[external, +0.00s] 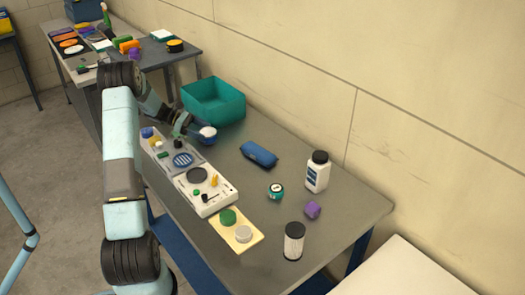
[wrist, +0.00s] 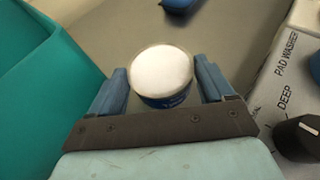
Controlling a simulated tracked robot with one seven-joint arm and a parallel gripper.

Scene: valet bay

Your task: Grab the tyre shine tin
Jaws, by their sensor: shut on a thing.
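My gripper (wrist: 160,82) is shut on a round blue tin with a white top (wrist: 162,72), one finger on each side of it. The print on its side is too small to read, so I cannot tell from it whether this is the tyre shine tin. In the external view the held tin (external: 208,131) is at the bench, between the teal bin and the pad washer. I cannot tell whether it touches the bench. A small teal tin with a pale label (external: 275,191) stands apart, farther along the bench.
The teal bin (wrist: 35,90) is close on the left in the wrist view; the pad washer (wrist: 291,72) with a black knob is on the right.

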